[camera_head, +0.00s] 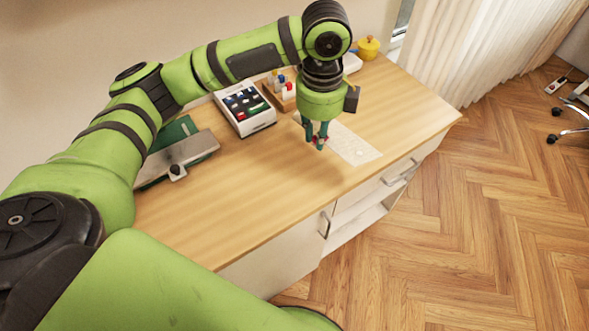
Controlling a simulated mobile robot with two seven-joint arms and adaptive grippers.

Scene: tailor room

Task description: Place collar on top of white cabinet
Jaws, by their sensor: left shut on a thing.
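The white cabinet (345,225) has a wooden top and pale fronts with metal handles. A flat, pale, patterned piece, which looks like the collar (356,149), is at the right part of the top. My left gripper (318,145) points down over its left end, fingertips close together and shut on it. The fingers hide part of the piece, and I cannot tell how much of it touches the wood. My right gripper is not in view.
A white tray (247,121) of coloured items, a wooden holder (283,100) and a yellow pot (368,47) stand along the back. A grey metal device (180,157) lies at left. The front of the top is clear. A curtain (490,40) hangs beyond.

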